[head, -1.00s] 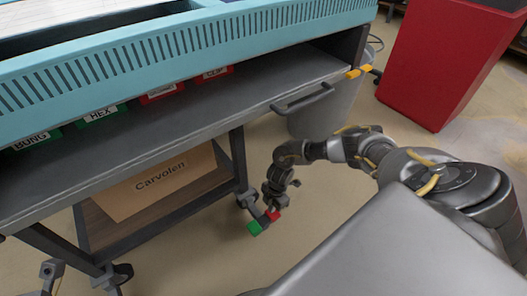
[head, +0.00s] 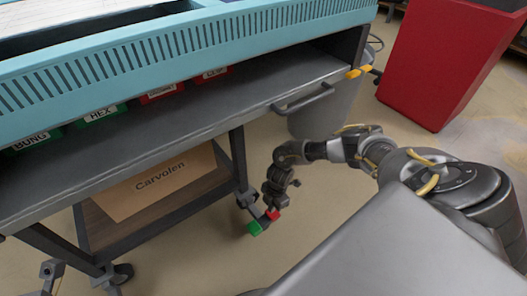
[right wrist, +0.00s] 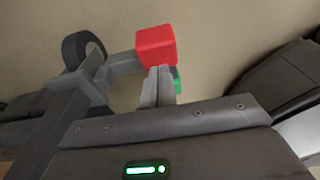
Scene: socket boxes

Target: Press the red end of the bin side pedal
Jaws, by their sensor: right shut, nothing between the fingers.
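The pedal sits low by the cart's near right caster, close to the floor. Its red end (head: 273,214) is on the right and its green end (head: 255,228) on the left. My right gripper (head: 271,202) points down at the red end, with its fingers shut and empty. In the right wrist view the red end (right wrist: 156,46) is a block right at the fingertips (right wrist: 158,72); I cannot tell whether they touch. The green end (right wrist: 177,80) is mostly hidden behind the fingers there. My left gripper is not in view.
The cart's dark shelf (head: 200,110) overhangs on the left, with a handle (head: 303,98) at its edge. A grey bin (head: 338,112) stands behind the arm. A large red container (head: 440,60) is at upper right. A Carvolen box (head: 150,183) lies on the lower shelf.

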